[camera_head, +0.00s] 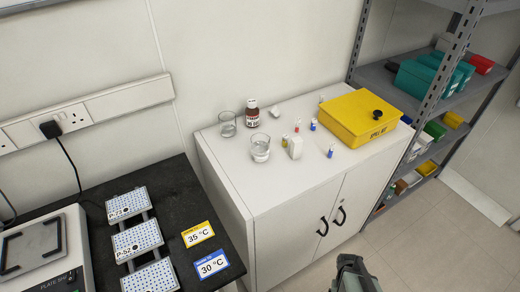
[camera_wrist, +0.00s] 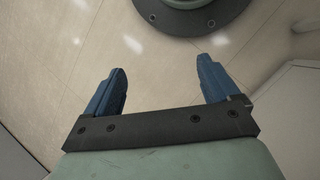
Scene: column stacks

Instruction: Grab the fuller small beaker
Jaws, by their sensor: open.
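Two small clear glass beakers stand upright on the white cabinet top in the head view. The front beaker (camera_head: 260,149) holds clear liquid. The back-left beaker (camera_head: 227,125) seems to hold less, though its level is hard to read at this size. My gripper (camera_wrist: 161,84) shows in the wrist view with its two blue fingers spread apart and nothing between them. It points at the floor, away from both beakers. Part of my arm shows at the bottom of the head view, in front of the cabinet and well apart from the beakers.
A brown bottle (camera_head: 252,113) stands close behind the beakers. A yellow box (camera_head: 360,117) fills the cabinet's right side. The cabinet's front-left top (camera_head: 245,190) is clear.

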